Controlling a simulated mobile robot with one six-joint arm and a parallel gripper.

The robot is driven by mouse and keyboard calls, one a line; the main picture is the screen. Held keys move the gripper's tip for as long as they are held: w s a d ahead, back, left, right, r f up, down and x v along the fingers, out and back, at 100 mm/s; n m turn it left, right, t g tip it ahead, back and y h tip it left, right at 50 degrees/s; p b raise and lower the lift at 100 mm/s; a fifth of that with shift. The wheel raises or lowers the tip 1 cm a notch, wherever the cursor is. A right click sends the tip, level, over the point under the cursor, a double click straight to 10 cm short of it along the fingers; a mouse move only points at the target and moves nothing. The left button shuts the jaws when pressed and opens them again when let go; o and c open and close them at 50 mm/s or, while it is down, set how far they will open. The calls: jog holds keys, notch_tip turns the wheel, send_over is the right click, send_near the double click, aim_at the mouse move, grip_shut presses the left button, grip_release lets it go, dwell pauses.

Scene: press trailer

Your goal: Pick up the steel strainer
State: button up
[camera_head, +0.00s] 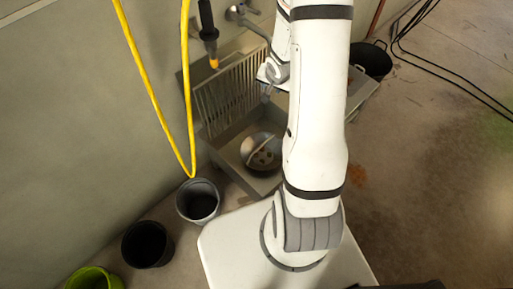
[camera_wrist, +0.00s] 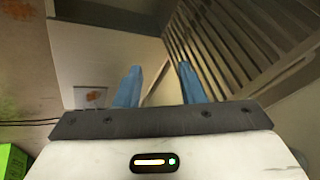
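The steel strainer (camera_head: 262,152) appears to be the round, shiny bowl-like piece in the basin of the metal sink (camera_head: 228,150) in the head view. A light bar crosses it and several dark spots show in its middle. My gripper (camera_wrist: 159,80) shows two blue fingers in the wrist view, spread apart with nothing between them. I cannot make out the strainer in the wrist view. My gripper is apart from the strainer, but its exact distance cannot be told.
A slatted rack (camera_head: 235,88) stands at the back of the sink; slats (camera_wrist: 240,45) also fill the wrist view's right side. A yellow hose (camera_head: 150,95) hangs at the left. A grey bucket (camera_head: 198,201), black bucket (camera_head: 147,244) and green bucket (camera_head: 93,279) line the wall.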

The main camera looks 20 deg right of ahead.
notch_tip(320, 180, down, 21)
jog(key=m+y+b, duration=0.2)
jog(key=m+b, duration=0.1)
jog(key=b, duration=0.3)
jog(key=m+t+y+b, duration=0.1)
jog(key=m+b, duration=0.1)
jog(key=b, duration=0.2)
send_over(263, 145)
jog(key=s+d, duration=0.1)
jog(key=s, duration=0.1)
notch_tip(263, 145, down, 12)
jog(key=shift+w+a+f+y+b, duration=0.15)
jog(key=shift+f+b, duration=0.1)
jog(key=shift+f, duration=0.3)
jog(key=shift+w+a+f+y+b, duration=0.1)
jog(key=shift+f+y+b, duration=0.1)
jog(key=shift+f, duration=0.3)
jog(key=x, duration=0.2)
jog(key=b+x, duration=0.2)
jog(key=x, duration=0.1)
jog(key=shift+w+d+f, duration=0.1)
jog(key=shift+d+f, duration=0.1)
jog(key=shift+f, duration=0.15)
jog(key=shift+r, duration=0.1)
jog(key=shift+c, duration=0.5)
grip_shut()
